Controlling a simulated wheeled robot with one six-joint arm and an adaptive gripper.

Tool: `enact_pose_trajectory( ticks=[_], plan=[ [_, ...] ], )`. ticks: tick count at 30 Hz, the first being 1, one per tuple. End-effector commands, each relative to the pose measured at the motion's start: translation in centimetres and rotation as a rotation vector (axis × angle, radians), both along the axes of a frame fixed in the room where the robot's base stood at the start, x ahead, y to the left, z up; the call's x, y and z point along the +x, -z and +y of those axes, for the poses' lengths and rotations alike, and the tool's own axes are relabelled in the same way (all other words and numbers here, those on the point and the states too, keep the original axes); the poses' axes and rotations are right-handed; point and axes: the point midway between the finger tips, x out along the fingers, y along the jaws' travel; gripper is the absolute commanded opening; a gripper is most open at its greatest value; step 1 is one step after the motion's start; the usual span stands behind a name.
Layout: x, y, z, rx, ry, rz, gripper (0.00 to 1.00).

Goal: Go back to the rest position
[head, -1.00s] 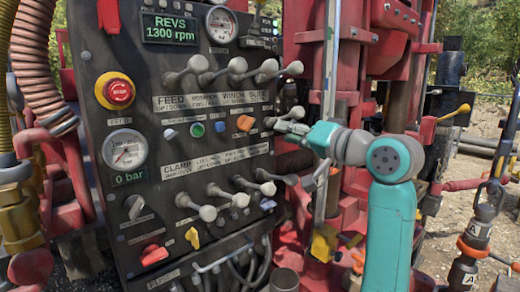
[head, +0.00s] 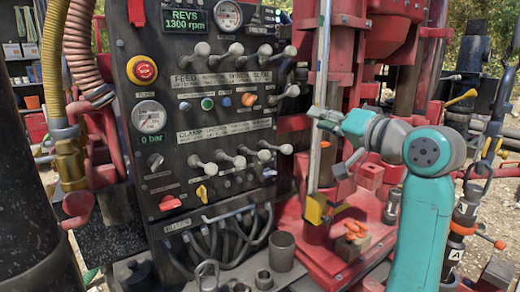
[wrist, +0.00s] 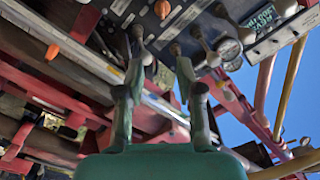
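My gripper (head: 326,119) is right of the black control panel (head: 160,100), in front of the red mast of the rig, and apart from the panel's levers. In the wrist view my gripper (wrist: 158,82) has its two fingers spread with a gap between them, and I see nothing held. The nearest lever (head: 291,91), at the panel's right edge, stands free to the left of my gripper. My arm (head: 420,220) is bent, with its teal forearm upright at the right.
The panel carries several levers, a red emergency stop (head: 142,69), and a pressure gauge (head: 148,117). Right of it are a steel pole (head: 322,60) and a yellow bracket (head: 316,208). Hoses (head: 85,45) hang at left. A metal cup (head: 281,250) stands below.

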Motion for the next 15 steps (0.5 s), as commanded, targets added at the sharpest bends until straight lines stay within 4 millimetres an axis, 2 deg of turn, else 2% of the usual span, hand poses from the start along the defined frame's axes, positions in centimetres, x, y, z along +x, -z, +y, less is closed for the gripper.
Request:
enact_pose_trajectory(
  ticks=[8, 15],
  plan=[
    [0.5, 3.2, -0.2, 0.011, 0.023, 0.009, 0.36],
    [0.8, 7.7, -0.5, 0.022, 0.059, 0.017, 0.36]
  ],
)
